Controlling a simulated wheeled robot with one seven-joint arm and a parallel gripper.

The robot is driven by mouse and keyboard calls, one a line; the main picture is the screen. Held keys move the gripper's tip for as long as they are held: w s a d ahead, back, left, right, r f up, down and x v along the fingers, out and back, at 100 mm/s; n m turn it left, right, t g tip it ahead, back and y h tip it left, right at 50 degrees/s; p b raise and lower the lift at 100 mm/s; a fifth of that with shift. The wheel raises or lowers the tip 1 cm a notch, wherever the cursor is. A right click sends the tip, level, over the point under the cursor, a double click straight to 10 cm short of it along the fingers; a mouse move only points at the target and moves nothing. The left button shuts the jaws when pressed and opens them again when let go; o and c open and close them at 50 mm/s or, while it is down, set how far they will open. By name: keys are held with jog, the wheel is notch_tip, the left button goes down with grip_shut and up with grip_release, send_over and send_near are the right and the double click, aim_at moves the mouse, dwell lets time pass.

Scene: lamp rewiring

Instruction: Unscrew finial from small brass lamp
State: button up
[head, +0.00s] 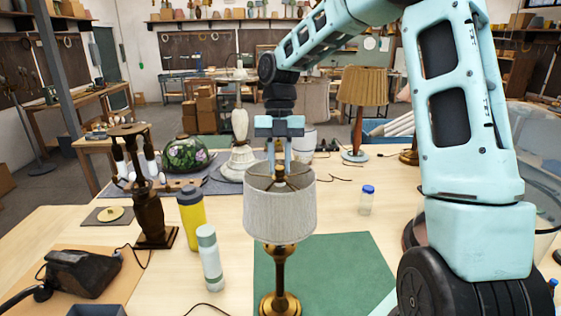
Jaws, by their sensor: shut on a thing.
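The small brass lamp (280,278) stands upright on the table at the edge of a green mat (343,262). Its pale grey drum shade (280,217) is on it, with the shade's spokes visible through the open top. My gripper (279,168) points straight down over the middle of the shade top. Its fingers are closed together at the lamp's top centre, shut on the finial. The finial itself is mostly hidden between the fingertips.
A yellow bottle (191,220) and a white-green bottle (210,258) stand left of the lamp. A small blue-capped jar (367,200) is to the right. A dark wooden lamp base (150,215), a floral globe (185,154) and a pleated-shade lamp (365,88) stand around it.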

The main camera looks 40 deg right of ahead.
aim_at(280, 169)
jog(key=shift+r, duration=0.1)
jog(key=shift+r, duration=1.7)
